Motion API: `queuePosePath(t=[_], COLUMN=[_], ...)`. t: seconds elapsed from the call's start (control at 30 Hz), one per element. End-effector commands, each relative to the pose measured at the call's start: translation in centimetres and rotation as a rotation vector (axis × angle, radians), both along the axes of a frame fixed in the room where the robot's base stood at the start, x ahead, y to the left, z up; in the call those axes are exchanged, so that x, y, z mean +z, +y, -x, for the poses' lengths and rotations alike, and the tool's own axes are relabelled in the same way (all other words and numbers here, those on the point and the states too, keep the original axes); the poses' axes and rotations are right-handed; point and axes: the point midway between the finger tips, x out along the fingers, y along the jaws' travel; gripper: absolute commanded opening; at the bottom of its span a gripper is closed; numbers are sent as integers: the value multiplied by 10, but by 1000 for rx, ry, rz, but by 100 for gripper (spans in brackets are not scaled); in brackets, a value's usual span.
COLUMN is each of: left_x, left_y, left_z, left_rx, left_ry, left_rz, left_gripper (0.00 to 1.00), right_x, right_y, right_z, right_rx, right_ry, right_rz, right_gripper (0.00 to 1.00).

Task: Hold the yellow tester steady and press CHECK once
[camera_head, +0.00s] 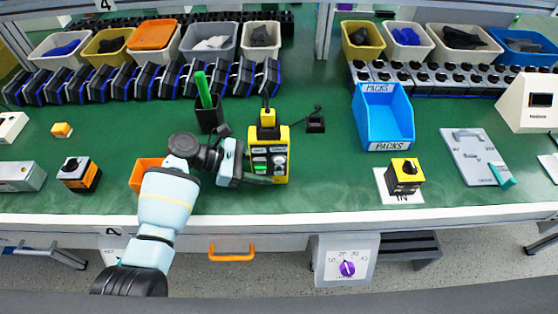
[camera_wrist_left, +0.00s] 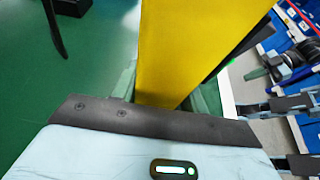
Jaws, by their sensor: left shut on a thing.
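The yellow tester (camera_head: 283,153) stands upright on the green bench, left of the middle in the head view. Its dark front face carries small labels, a lit green spot and pale round controls; the lettering is too small to read, so I cannot tell which is CHECK. My left gripper (camera_head: 262,170) reaches in from the left and is shut on the tester's lower part, its finger covering some of the front. In the left wrist view the yellow body (camera_wrist_left: 190,50) rises between the fingers. My right gripper is not in view.
A black cup (camera_head: 208,115) with a green stick stands behind my left gripper. An orange bin (camera_head: 143,176) is left of it. A small black item (camera_head: 315,123) with a cable sits right of the tester. A blue PACKS bin (camera_head: 384,117) and a yellow-black switch (camera_head: 404,175) are farther right.

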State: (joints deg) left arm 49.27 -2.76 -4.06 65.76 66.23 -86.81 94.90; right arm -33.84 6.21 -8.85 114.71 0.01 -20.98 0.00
Motion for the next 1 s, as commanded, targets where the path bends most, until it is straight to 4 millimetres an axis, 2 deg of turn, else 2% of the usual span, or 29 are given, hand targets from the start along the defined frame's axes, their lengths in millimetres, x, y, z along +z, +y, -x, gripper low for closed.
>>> queuePosePath(t=[0.5, 1.0], left_x=[0, 0], left_y=[0, 0], left_z=[0, 0], left_rx=[1, 1], left_ry=[0, 0], left_rz=[-1, -1], left_gripper=[20, 20], right_x=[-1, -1], right_y=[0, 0], right_z=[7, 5], right_rx=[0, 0], right_ry=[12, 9], right_rz=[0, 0], right_gripper=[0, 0])
